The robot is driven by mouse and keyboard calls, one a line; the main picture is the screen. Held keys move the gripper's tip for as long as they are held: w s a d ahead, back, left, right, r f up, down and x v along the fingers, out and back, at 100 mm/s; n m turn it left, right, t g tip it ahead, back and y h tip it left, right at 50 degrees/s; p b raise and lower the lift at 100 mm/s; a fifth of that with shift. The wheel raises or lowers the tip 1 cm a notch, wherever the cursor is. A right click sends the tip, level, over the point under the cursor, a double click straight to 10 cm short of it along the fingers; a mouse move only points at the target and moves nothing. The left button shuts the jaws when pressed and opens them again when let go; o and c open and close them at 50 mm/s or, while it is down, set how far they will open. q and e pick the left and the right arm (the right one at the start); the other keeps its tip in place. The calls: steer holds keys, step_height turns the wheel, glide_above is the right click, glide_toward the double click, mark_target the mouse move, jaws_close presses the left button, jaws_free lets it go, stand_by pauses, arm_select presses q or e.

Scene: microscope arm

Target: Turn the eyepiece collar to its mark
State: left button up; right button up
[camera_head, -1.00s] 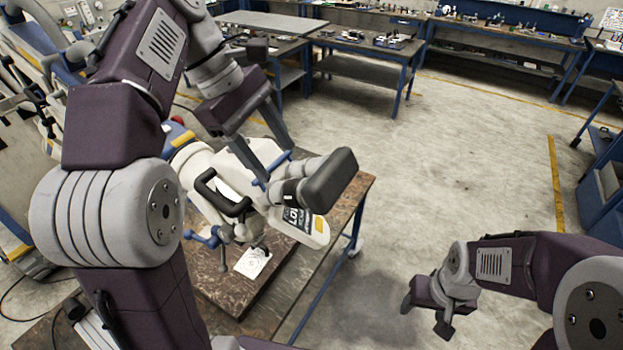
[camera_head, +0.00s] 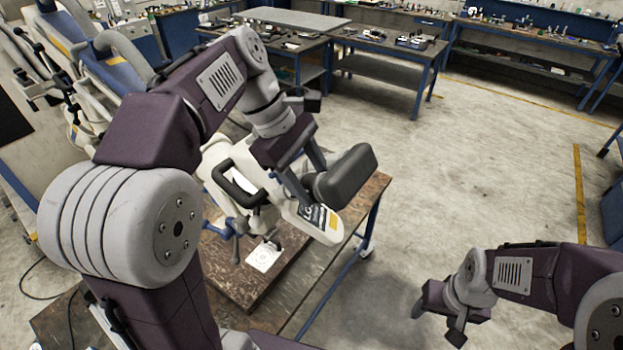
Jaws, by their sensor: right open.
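The white microscope (camera_head: 318,225) stands on the brown bench at centre left, with a black handle and a thick dark grey eyepiece end (camera_head: 347,174) pointing up to the right. My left gripper (camera_head: 308,180) reaches down from the left, its two fingers apart on either side of the eyepiece tube just behind the dark end. The fingers and palm hide most of the collar and its mark; whether the fingers press on it cannot be told. My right gripper (camera_head: 437,318) is open and empty at the lower right, over the floor and away from the microscope.
The brown bench top (camera_head: 240,287) carries a white printed card (camera_head: 263,257) below the microscope. Blue-framed workbenches (camera_head: 380,66) with small parts stand at the back. The concrete floor (camera_head: 470,170) to the right is clear.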

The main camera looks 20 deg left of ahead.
arm_select(q)
steer(key=shift+f+b, duration=0.15)
steer(key=shift+b, duration=0.15)
steer(key=t+b, duration=0.1)
steer(key=b, duration=0.1)
steer(key=n+t+b, duration=0.1)
steer(key=b, duration=0.1)
steer(key=t+h+b, duration=0.1)
steer(key=t+b, duration=0.1)
steer(key=shift+s+a+f+n+b, duration=0.1)
steer(key=shift+s+f+n+b, duration=0.2)
steer(key=shift+s+f, duration=0.1)
steer(key=shift+r+t+b, duration=0.2)
steer(key=shift+t+b, duration=0.1)
steer(key=shift+r, duration=0.25)
steer(key=o, duration=1.1)
steer(key=v, duration=0.9)
steer(key=shift+s, duration=0.1)
